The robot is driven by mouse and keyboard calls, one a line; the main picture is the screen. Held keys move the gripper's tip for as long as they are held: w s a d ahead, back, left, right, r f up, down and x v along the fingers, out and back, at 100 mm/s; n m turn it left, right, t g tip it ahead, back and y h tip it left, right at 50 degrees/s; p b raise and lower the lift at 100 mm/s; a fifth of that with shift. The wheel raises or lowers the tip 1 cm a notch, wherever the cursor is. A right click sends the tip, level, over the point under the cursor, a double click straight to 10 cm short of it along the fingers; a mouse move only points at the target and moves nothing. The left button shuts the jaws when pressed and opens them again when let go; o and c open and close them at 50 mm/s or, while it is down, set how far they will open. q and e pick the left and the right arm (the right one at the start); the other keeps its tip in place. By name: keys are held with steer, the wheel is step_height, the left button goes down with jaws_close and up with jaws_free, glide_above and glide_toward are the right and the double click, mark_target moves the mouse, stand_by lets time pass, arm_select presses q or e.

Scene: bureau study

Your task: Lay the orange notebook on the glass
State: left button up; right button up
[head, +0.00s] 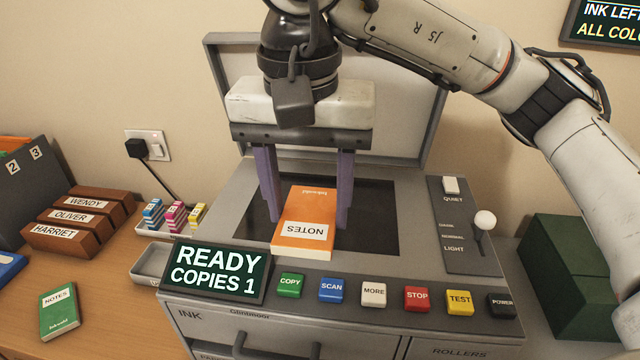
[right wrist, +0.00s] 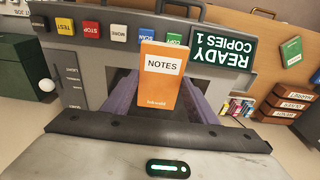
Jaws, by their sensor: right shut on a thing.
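The orange notebook (head: 306,212), with a white NOTES label, is between the two purple fingers of my right gripper (head: 305,205). The gripper is shut on it, over the copier's dark glass (head: 375,210). The notebook's label end reaches past the front edge of the glass in the head view. I cannot tell how high it is above the glass. In the right wrist view the notebook (right wrist: 160,78) stands out between the fingers (right wrist: 158,95). The copier lid (head: 410,110) is open behind the gripper. My left gripper is not in view.
A READY, COPIES 1 display (head: 219,270) and a row of coloured buttons (head: 331,290) line the copier's front. A lever (head: 484,222) stands at its right. A green notebook (head: 59,310), wooden name blocks (head: 80,222) and ink cartridges (head: 174,215) are left. A green box (head: 570,275) is right.

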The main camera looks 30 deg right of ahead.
steer(key=w+d, duration=0.2)
steer(key=w, duration=0.1)
steer(key=w+d+f, duration=0.1)
steer(key=w+d, duration=0.2)
steer(key=w+d+p, duration=0.1)
steer(key=w+d, duration=0.1)
steer(key=w, duration=0.1)
steer(key=shift+w+d+f, duration=0.2)
steer(key=shift+w+f, duration=0.05)
steer(key=shift+w, duration=0.1)
steer(key=shift+f, duration=0.6)
step_height(320, 180, down, 4)
steer(key=shift+r, duration=0.1)
steer(key=shift+w+f, duration=0.1)
steer(key=shift+f, duration=0.1)
steer(key=shift+f, duration=0.1)
